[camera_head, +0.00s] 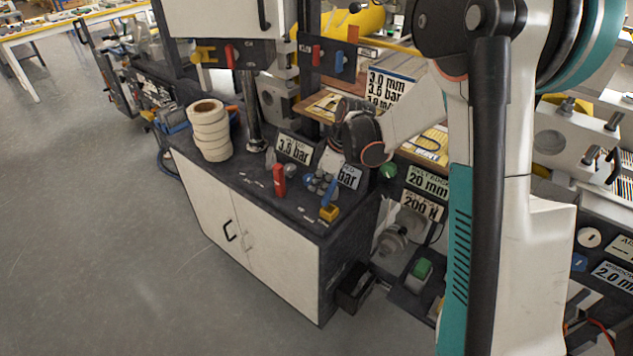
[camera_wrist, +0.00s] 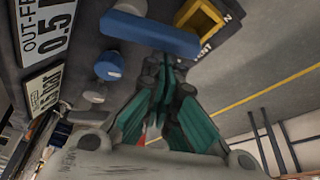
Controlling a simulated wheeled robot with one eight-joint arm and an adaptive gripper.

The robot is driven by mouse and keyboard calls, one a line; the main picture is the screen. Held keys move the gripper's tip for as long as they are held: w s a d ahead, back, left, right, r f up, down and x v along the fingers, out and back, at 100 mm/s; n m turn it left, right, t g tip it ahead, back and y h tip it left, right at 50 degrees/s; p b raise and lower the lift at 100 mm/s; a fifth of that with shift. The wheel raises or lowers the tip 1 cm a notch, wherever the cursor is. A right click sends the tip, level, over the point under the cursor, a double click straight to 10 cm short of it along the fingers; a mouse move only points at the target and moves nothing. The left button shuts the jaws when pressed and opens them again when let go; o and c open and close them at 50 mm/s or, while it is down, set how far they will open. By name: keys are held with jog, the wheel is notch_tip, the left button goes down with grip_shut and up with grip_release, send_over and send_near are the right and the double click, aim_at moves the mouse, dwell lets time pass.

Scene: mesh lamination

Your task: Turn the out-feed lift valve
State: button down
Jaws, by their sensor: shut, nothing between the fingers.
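My gripper (camera_wrist: 163,75) is shut and empty, with its teal fingers together in the wrist view. A blue bar-shaped handle (camera_wrist: 150,34) lies just beyond the fingertips, with no clear contact. A sign starting "OUT-FE" (camera_wrist: 44,32) stands at the left of that view. My wrist hangs above that corner, and the fingers are hard to make out there. No readable label tells me which handle is the lift valve.
A yellow block (camera_wrist: 208,20) sits beside the blue handle. A round blue knob (camera_wrist: 108,66) is left of the fingers. A red upright handle (camera_head: 279,180) and a stack of cream rolls (camera_head: 209,131) stand on the cabinet top (camera_head: 250,186). The floor in front is clear.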

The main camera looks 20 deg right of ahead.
jog(key=shift+s+d+n+g, duration=0.3)
jog(key=shift+s+n, duration=0.15)
jog(key=shift+n, duration=0.65)
jog(key=shift+s+d, duration=0.15)
jog(key=shift+s, duration=0.05)
